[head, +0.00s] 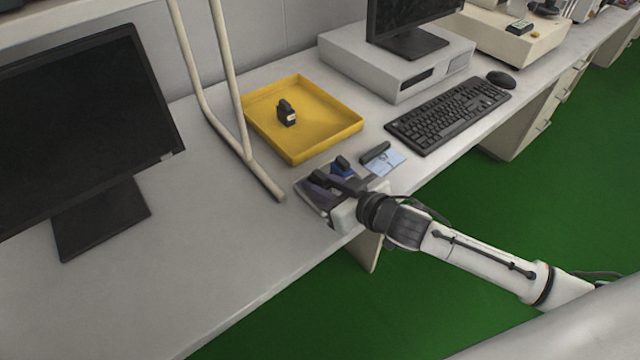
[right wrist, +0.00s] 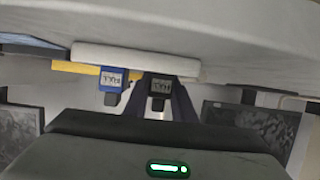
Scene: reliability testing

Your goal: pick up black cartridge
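A black cartridge (right wrist: 160,88) with a pale label shows in the right wrist view, between the dark fingers of my right gripper. The fingers stand close on both its sides; I cannot tell whether they touch it. A blue cartridge (right wrist: 112,80) is beside it, outside the fingers. In the head view my right gripper (head: 324,180) is low over a small holder at the table's front edge, and the blue cartridge (head: 342,165) shows behind it. The arm and fingers hide most of the holder. Another black cartridge (head: 287,112) stands in the yellow tray (head: 338,136). My left gripper is out of view.
A card (head: 388,163) with a dark object on it lies right of the holder. A keyboard (head: 449,112) and a white case (head: 350,62) are beyond. The shelf's metal leg (head: 250,165) stands left of the tray.

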